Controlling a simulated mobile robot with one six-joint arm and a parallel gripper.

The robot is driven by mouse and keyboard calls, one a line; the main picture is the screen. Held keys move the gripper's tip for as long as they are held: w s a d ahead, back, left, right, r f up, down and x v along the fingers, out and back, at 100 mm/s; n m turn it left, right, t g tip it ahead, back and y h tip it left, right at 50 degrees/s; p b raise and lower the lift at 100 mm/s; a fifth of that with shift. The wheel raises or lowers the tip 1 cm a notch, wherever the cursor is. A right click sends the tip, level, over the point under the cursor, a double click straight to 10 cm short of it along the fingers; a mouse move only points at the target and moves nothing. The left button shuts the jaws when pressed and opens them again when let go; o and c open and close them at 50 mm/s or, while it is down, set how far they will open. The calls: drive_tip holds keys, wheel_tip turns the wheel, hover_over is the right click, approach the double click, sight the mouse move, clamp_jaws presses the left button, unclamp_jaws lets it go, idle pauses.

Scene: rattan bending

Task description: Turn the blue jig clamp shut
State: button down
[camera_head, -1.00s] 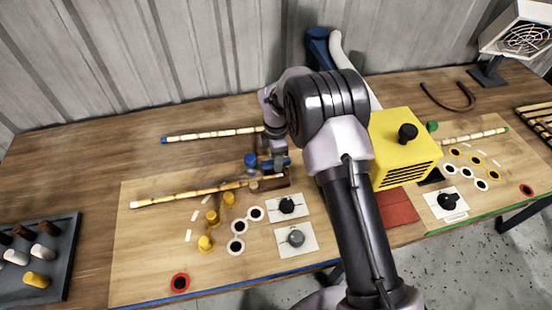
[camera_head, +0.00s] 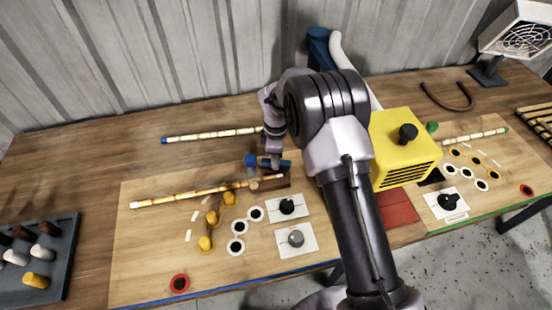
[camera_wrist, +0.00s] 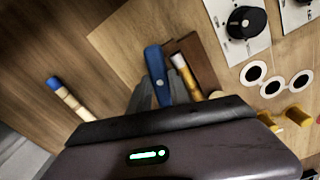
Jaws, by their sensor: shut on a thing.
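The blue jig clamp (camera_head: 256,161) is at the back of the left board, beside the brown jig block (camera_head: 278,183). It also shows in the wrist view (camera_wrist: 153,62) as a blue handle with a round pivot. My gripper (camera_head: 273,157) comes down on it from above. In the wrist view my fingers (camera_wrist: 160,95) stand on both sides of the clamp and are shut on it. A rattan pole (camera_head: 190,192) lies across the board with its right end at the block. In the wrist view that pole end (camera_wrist: 180,64) lies right beside the clamp.
Yellow pegs (camera_head: 213,217) and white rings stand in front of the pole. Two dial plates (camera_head: 287,206) are to the right. A blue-tipped pole (camera_head: 212,134) lies behind. A yellow machine (camera_head: 400,150) is right of my arm. A peg tray (camera_head: 40,250) is at the left.

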drive_tip(key=m, duration=0.7)
drive_tip(key=shift+b, duration=0.4)
drive_tip(key=m+b, duration=0.1)
drive_tip(key=m, duration=0.6)
drive_tip(key=c, duration=1.2)
unclamp_jaws()
wheel_tip(320, 180, up, 18)
drive_tip(key=p, duration=0.4)
drive_tip(key=shift+f, duration=0.25)
